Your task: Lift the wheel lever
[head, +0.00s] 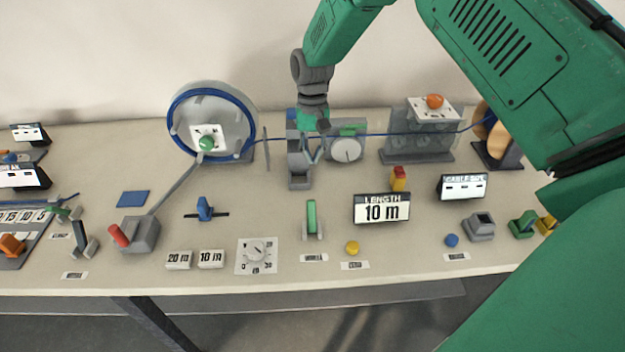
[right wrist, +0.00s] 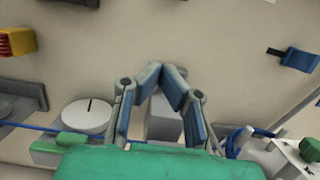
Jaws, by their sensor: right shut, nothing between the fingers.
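A wheel (head: 232,112) with a blue rim and a green knob at its hub stands at the back left. A long grey rod runs from near the wheel down to a grey box (head: 143,234) with a red handle (head: 118,236), which points up and left; I take this for the wheel lever. My right gripper (head: 314,158) is well to the right of it, over the back middle of the table. In the right wrist view its fingertips (right wrist: 174,70) meet with nothing between them. My left gripper is not in view.
A blue cable (head: 385,134) runs from the wheel to an orange spool (head: 486,122). A grey block (right wrist: 163,118) lies behind the right fingers, beside a white dial (head: 346,150). A length display (head: 382,209) and a green-handled lever (head: 311,216) stand nearer the front.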

